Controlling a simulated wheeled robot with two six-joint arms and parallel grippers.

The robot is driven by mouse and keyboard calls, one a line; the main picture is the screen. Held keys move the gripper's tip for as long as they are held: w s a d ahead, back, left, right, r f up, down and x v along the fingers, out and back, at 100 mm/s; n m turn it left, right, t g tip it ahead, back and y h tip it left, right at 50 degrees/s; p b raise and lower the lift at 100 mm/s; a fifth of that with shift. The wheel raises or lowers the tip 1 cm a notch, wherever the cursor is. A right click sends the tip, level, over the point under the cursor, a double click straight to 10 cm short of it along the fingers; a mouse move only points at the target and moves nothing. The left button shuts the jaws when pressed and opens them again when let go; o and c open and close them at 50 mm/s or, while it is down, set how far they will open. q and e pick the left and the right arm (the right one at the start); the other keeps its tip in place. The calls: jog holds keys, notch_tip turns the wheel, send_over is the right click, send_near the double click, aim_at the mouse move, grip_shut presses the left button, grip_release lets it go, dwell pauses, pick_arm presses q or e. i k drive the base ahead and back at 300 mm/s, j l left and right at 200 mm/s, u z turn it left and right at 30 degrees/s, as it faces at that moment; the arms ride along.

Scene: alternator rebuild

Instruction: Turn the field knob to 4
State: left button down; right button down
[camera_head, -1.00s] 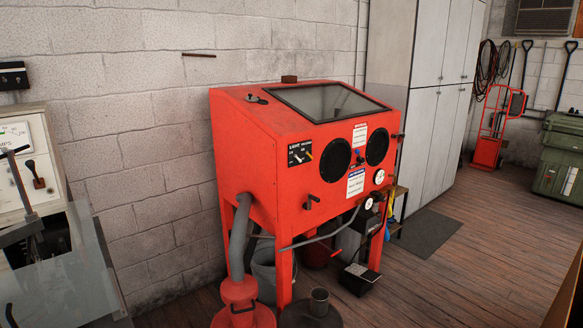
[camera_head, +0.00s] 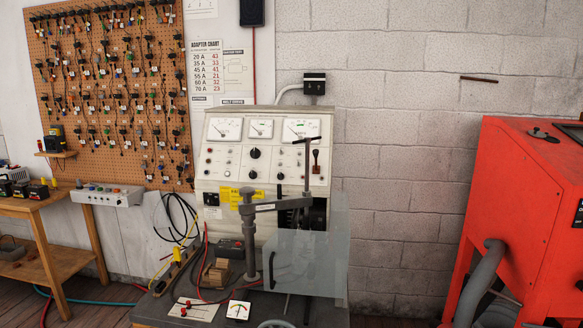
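The test bench (camera_head: 208,186) stands against the wall in the middle of the view, with a pale upright panel. A larger black round knob (camera_head: 254,153) sits at the panel's centre, below the middle meter. A smaller dark knob (camera_head: 252,175) sits under it. The lettering and scale marks are too small to read, so I cannot tell which knob is the field knob or where it points. Three white meters run along the panel's top, including the left meter (camera_head: 225,129) and right meter (camera_head: 301,130). Neither of my grippers is in view.
A grey post with a horizontal arm (camera_head: 265,207) and a clear shield (camera_head: 305,262) stand before the panel's right half. Cables and small parts lie on the bench. A wooden table (camera_head: 40,206) is left; a red blast cabinet (camera_head: 520,200) is right.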

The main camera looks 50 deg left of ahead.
aim_at(255, 153)
jog(key=u, duration=1.7)
jog(key=i, duration=0.05)
